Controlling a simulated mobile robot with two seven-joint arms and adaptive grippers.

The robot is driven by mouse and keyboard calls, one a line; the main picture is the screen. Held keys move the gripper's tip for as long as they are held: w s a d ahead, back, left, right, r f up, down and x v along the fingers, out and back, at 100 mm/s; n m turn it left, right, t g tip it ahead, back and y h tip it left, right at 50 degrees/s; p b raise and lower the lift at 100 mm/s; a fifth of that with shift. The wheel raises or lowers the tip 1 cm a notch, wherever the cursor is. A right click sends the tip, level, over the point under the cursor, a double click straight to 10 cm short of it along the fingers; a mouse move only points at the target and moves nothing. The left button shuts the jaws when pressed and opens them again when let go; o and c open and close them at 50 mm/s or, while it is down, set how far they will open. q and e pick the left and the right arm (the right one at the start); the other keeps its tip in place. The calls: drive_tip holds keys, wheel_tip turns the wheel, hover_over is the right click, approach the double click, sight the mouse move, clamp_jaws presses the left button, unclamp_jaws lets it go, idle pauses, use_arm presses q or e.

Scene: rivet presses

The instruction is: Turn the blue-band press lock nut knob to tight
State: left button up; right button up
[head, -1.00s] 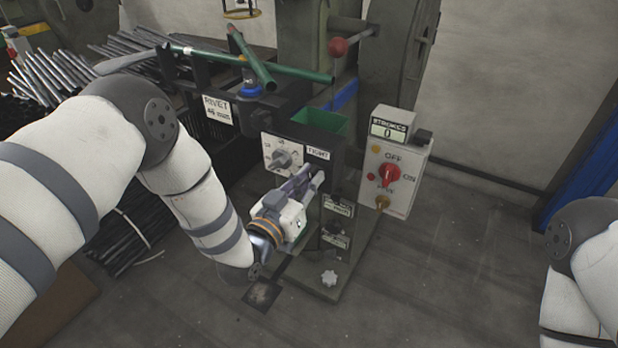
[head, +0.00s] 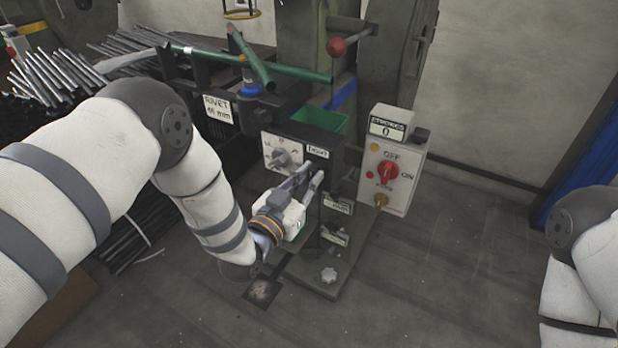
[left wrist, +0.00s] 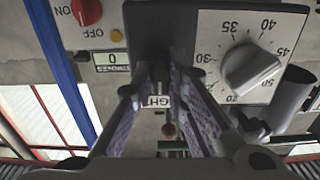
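The press panel (head: 290,138) carries a TIGHT label (head: 317,152), which shows partly in the left wrist view (left wrist: 157,101) between my fingers. My left gripper (head: 315,172) reaches the panel just below this label. In the left wrist view its two fingers (left wrist: 160,80) stand apart on either side of a small dark part (left wrist: 158,72), apparently the lock nut knob. I cannot tell whether they touch it. The fingers hide most of the knob in the head view. My right gripper is out of view.
A grey dial knob (left wrist: 250,70) with numbers sits close beside my left gripper. A control box (head: 392,165) with a red switch (head: 388,173) and a counter reading 0 stands to the right. The right floor is clear.

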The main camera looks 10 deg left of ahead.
use_arm(q)
drive_tip(key=o, duration=0.4)
drive_tip(key=shift+c, duration=0.2)
drive_tip(key=v, duration=1.2)
